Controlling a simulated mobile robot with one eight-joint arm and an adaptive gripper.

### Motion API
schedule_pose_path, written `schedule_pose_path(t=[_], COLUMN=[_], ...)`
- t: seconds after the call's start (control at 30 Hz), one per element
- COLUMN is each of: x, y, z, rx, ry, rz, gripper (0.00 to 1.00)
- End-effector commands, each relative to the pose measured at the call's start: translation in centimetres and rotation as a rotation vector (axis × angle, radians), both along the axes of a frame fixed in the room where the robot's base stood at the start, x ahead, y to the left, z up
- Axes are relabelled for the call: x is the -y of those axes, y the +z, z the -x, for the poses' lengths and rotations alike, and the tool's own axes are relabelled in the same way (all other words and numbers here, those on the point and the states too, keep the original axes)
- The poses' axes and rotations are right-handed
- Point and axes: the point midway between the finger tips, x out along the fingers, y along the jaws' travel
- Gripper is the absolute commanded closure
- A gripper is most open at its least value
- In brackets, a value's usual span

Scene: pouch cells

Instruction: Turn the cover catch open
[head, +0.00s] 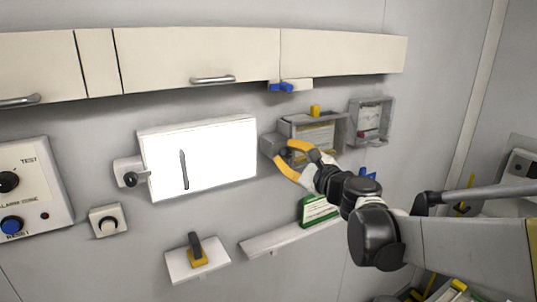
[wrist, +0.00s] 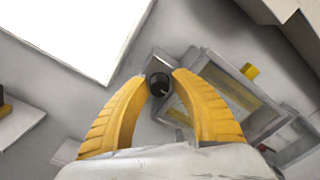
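The cover catch looks to be a round black knob on a grey block (head: 268,146), left of a grey box with a clear front (head: 338,134) and a yellow tab (head: 315,111). In the wrist view the black knob (wrist: 157,88) sits between the tips of my gripper (wrist: 161,79). The two yellow fingers are spread, one on each side of the knob. I cannot tell whether they touch it. In the head view my gripper (head: 281,155) is in front of the block and hides part of the knob.
A bright white panel (head: 220,150) with a dark handle is on the left. A second open-looking grey box (head: 370,122) is on the right. Cream cupboards (head: 200,55) jut out above. A shelf (head: 275,241) with a green card (head: 318,209) is below.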

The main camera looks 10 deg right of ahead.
Motion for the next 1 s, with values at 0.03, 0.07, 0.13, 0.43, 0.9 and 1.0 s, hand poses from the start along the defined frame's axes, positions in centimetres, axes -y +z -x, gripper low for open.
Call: schedule_pose_path(t=[0.03, 0.07, 0.13, 0.43, 0.9, 1.0], x=[0.0, 0.0, 0.0, 0.3, 3.3, 3.6], y=[0.0, 0.0, 0.0, 0.0, 0.0, 0.0], z=[0.0, 0.0, 0.0, 0.8, 9.7, 10.8], rx=[0.000, 0.000, 0.000, 0.000, 0.000, 0.000], ry=[0.000, 0.000, 0.000, -0.001, -0.004, -0.002], rz=[0.000, 0.000, 0.001, 0.001, 0.001, 0.001], gripper=[0.55, 0.55, 0.55, 0.55, 0.55, 0.55])
